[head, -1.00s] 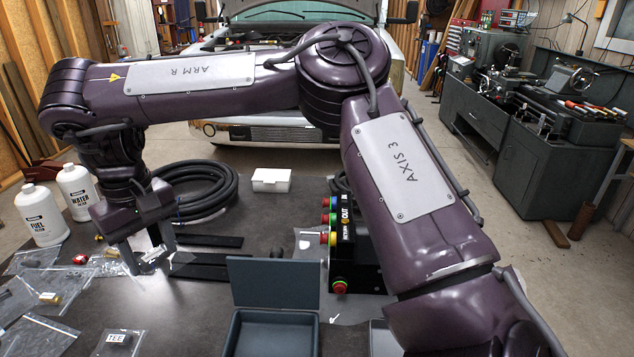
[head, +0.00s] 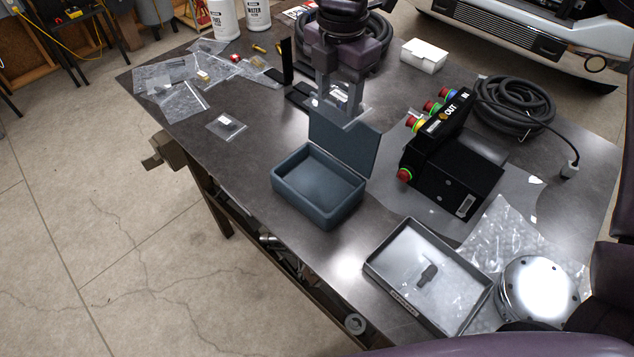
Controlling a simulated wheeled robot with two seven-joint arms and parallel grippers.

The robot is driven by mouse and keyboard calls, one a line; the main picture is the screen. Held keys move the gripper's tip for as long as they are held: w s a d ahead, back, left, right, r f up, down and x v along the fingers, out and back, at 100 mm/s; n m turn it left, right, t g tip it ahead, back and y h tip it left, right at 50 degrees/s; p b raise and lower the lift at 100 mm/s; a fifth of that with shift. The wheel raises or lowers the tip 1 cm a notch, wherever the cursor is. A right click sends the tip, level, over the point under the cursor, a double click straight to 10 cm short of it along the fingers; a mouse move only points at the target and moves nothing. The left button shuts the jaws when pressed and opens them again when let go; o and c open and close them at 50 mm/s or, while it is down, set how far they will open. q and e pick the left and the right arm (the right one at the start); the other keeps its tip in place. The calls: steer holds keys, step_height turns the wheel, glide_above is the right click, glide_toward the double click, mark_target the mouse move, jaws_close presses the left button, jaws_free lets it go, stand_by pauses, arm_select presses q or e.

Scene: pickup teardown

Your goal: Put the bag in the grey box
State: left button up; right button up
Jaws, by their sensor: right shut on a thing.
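The grey box (head: 318,195) stands on the dark table, open and empty, with its hinged lid (head: 343,143) raised at the back. My right gripper (head: 339,100) points down just behind the lid. Its two fingers are shut on a small clear bag, which is hard to make out between them; the raised lid is in front of it. Other clear bags (head: 182,100) with small parts lie flat at the table's far left, and one bag (head: 226,126) lies apart, left of the box. My left gripper is not in view.
A black control box (head: 455,170) with coloured buttons stands right of the grey box. A shallow metal tray (head: 402,290) holding a dark part lies at the front. A shiny round metal part (head: 540,290), bubble wrap (head: 510,240), a coiled hose (head: 515,103) and a white box (head: 423,56) are around.

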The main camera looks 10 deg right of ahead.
mark_target(319, 188)
steer(key=n, duration=0.4)
steer(key=a+n, duration=0.1)
steer(key=shift+s+r+n, duration=0.1)
steer(key=shift+s+n, duration=0.25)
steer(key=shift+n, duration=0.05)
steer(key=n, duration=0.3)
steer(key=shift+s+a, duration=0.15)
steer(key=shift+a, duration=0.15)
steer(key=f+n, duration=0.3)
steer(key=f, duration=0.3)
steer(key=a+f+n, duration=0.1)
steer(key=f+n, duration=0.2)
steer(key=f, duration=0.4)
steer(key=f+n, duration=0.3)
steer(key=f, duration=0.3)
steer(key=shift+s+a+f+n+p, duration=0.35)
steer(key=shift+a+f+n+p, duration=0.05)
steer(key=shift+s+f, duration=0.1)
steer(key=shift+f, duration=0.15)
steer(key=o, duration=0.7)
steer(key=shift+r, duration=0.1)
